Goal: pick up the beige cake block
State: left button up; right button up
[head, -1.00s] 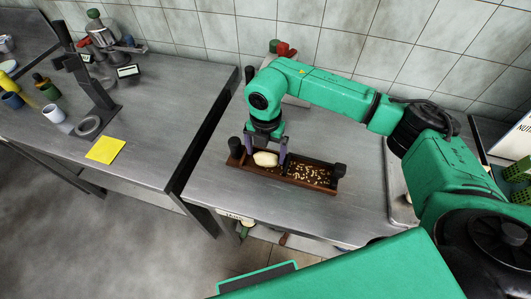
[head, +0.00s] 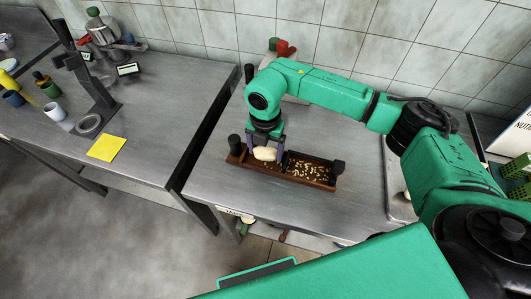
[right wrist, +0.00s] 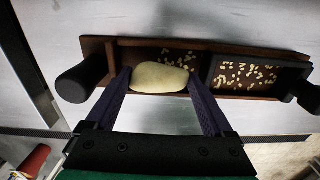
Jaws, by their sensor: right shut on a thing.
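The beige cake block (head: 265,154) is a pale rounded lump. It also fills the space between the fingers in the right wrist view (right wrist: 160,77). My right gripper (head: 265,147) is shut on it, one purple finger at each end. The block is at the left part of a brown wooden tray (head: 315,184) with black end handles. In the right wrist view it hangs over the tray's left compartment, and its exact height above the floor of the tray is hard to tell. My left gripper is not in view.
The tray's right compartment holds many pale bits, and some lie in the left one too. The grey metal table (head: 225,125) is clear around the tray. A second table on the left holds a yellow sheet (head: 106,148), cups and a dark stand (head: 92,90).

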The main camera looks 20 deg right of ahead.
aim_at(266, 150)
notch_tip(266, 150, up, 18)
jog(key=b, duration=0.2)
jog(key=shift+r+b, duration=0.25)
jog(key=shift+b, duration=0.1)
